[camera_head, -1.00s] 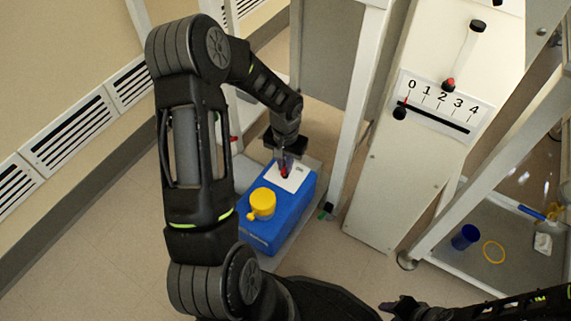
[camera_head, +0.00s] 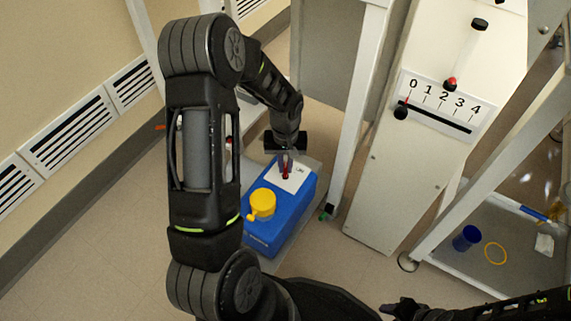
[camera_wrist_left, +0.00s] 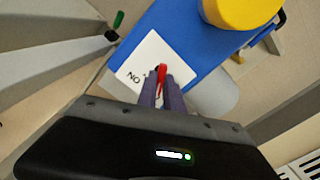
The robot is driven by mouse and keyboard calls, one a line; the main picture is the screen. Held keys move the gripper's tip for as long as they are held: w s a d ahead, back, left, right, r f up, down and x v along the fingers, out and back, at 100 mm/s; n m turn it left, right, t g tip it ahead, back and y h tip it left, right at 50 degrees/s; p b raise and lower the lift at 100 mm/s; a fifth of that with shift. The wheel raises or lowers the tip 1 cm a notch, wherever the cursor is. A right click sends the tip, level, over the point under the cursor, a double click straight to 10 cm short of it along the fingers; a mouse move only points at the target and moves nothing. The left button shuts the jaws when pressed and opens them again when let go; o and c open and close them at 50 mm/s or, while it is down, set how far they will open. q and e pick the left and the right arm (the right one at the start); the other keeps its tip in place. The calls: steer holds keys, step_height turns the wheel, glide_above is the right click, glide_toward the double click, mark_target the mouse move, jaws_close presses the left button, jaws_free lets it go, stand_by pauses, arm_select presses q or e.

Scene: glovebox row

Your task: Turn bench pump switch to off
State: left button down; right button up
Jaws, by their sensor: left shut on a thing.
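The bench pump (camera_head: 273,231) is a blue box with a yellow cap (camera_head: 262,204) on its top, standing on a pale base. A white label plate (camera_head: 293,176) at its far end carries the red switch (camera_wrist_left: 162,73). The fingers hide the rest of the switch. My right arm shows at the bottom right edge; its fingertips are not clear.
A white panel with a 0–4 scale (camera_head: 441,104) and sliders stands to the right. A white post (camera_head: 356,110) rises close to the pump's right. A shelf at far right holds a blue cup (camera_head: 466,238) and yellow ring (camera_head: 495,253). Floor at left is clear.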

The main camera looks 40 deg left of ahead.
mark_target(285, 168)
arm_select(q)
steer(key=c, duration=1.5)
jaws_free()
step_height(285, 168, up, 8)
steer(key=p, duration=0.2)
steer(key=shift+p, duration=0.4)
steer(key=shift+f, duration=0.1)
